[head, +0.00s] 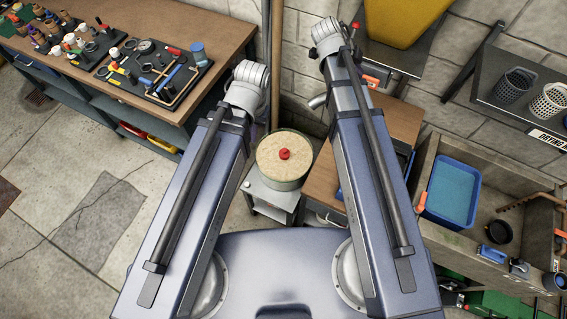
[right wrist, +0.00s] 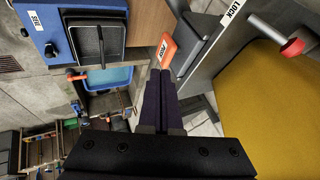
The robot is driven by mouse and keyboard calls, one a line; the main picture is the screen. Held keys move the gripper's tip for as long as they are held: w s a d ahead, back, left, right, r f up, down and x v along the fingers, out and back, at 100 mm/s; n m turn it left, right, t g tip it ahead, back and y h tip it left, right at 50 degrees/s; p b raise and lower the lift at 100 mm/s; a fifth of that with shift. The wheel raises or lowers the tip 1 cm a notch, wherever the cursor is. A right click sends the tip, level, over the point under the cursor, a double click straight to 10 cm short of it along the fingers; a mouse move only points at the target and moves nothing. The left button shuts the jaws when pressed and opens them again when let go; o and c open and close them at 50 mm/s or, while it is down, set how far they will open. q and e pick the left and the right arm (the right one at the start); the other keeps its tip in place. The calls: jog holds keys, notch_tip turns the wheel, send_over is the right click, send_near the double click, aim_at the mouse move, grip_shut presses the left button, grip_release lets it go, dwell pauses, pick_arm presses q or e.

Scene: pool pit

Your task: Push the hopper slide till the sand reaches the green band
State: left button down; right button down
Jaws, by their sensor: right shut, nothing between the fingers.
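The yellow hopper (head: 400,18) is at the top of the head view and fills the right side of the right wrist view (right wrist: 270,110). Below it is an orange tab (right wrist: 166,50) marked PUSH, on the grey hopper frame; its orange also shows in the head view (head: 371,80). My right gripper (right wrist: 160,76) is shut and empty, its fingertips close to the tab's lower end. I cannot tell whether they touch. A red-knobbed lever (right wrist: 292,47) stands by a LOCK label. The sand level and green band cannot be made out. My left fingers are not visible.
A blue machine with a black pan (right wrist: 96,46) stands left of the tab in the wrist view. A round tan-topped drum (head: 284,160) stands between my arms. A tool bench (head: 220,25) is at left.

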dwell(0.4)
jog(key=s+a, duration=0.2)
jog(key=s, duration=0.2)
jog(key=shift+s+a+r, duration=0.25)
jog(key=shift+a+r, duration=0.05)
jog(key=shift+a, duration=0.1)
jog(key=shift+w, duration=0.1)
jog(key=w+d+f+b, duration=0.5)
jog(key=d+f+b, duration=0.2)
jog(key=f, duration=0.1)
jog(key=shift+w+d, duration=0.35)
